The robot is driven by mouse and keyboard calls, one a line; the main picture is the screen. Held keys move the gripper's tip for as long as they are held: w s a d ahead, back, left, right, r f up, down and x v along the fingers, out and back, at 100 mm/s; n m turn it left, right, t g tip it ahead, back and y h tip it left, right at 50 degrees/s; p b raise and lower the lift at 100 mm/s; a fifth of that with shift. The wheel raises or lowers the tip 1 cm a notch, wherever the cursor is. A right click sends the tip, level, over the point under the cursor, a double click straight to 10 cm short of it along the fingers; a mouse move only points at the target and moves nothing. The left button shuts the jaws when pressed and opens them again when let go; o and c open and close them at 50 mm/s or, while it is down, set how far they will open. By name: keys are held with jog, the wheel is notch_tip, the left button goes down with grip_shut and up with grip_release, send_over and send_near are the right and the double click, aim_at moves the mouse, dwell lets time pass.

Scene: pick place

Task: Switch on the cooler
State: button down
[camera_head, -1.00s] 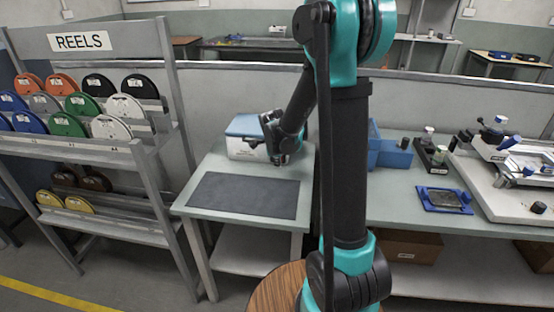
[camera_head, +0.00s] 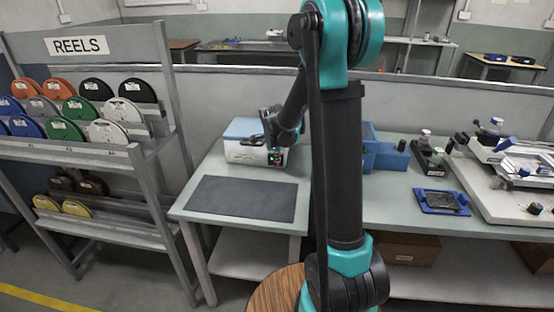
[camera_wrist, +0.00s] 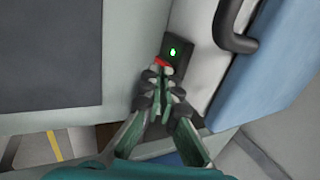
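The cooler is a white box (camera_head: 240,153) with a blue lid, at the back of the grey table in the head view. On its front right is a small dark panel (camera_head: 276,159) with a green light and a red part. In the wrist view the panel (camera_wrist: 190,62) shows a lit green lamp (camera_wrist: 173,52) and a red switch (camera_wrist: 161,63). My gripper (camera_wrist: 160,82) is shut and holds nothing visible. Its fingertips are at the red switch and partly cover it; I cannot tell whether they touch. It also shows beside the cooler in the head view (camera_head: 270,141).
A dark mat (camera_head: 240,199) lies on the table in front of the cooler. A reel rack (camera_head: 100,150) stands left. A bench with a blue bin (camera_head: 385,152) and equipment is to the right. A black handle (camera_wrist: 238,30) juts from the cooler near my gripper.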

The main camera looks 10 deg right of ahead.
jog(key=shift+r, duration=0.7)
